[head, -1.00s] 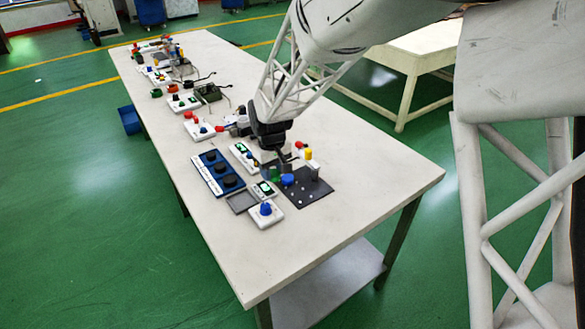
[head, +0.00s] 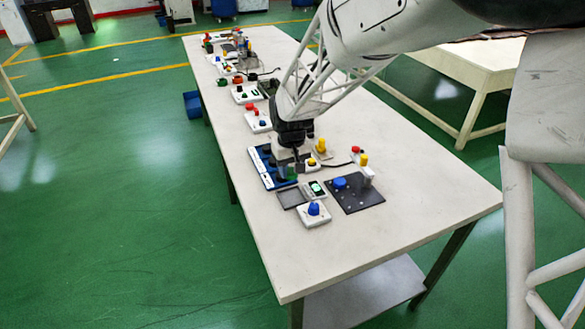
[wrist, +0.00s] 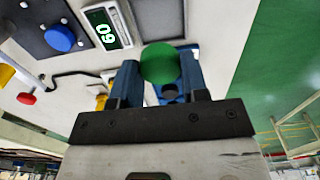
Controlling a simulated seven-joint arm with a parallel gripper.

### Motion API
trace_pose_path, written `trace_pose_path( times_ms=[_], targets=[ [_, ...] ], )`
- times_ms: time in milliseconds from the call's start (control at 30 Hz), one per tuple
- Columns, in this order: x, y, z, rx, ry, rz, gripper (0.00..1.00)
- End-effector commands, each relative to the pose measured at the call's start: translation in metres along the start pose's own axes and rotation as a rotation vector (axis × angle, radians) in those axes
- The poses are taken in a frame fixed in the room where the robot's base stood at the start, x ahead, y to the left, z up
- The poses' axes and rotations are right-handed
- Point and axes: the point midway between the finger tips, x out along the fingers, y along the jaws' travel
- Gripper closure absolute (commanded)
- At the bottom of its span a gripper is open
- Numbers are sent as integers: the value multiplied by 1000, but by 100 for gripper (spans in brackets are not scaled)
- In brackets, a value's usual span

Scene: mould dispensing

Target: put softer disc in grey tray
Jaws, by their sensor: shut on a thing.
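My gripper (head: 290,172) is over the area beside the blue rack and the grey tray, above the table. In the wrist view its blue fingers (wrist: 160,66) are shut on a green disc (wrist: 158,61). The shallow grey tray (head: 292,197) lies on the table just in front of the gripper; it also shows in the wrist view (wrist: 165,14), beyond the disc, and no disc shows in it. A blue disc (head: 340,183) sits on the dark plate (head: 362,198) to the right. The frames do not show which disc is softer.
A small green-lit display (head: 315,188) stands between tray and plate. A white box with a blue knob (head: 314,212) is in front of the tray. The blue rack (head: 262,166) is partly hidden by my arm. The table's near end is clear.

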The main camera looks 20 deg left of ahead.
Motion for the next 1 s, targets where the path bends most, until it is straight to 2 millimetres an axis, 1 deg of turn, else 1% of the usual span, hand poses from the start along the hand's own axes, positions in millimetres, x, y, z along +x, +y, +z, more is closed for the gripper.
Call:
trace_pose_path(
  times_ms=[167,367,1000],
  targets=[
    [2,0,0,0,0,0,76],
    [11,0,0,0,0,0,76],
    [61,0,0,0,-1,0,76]
  ],
)
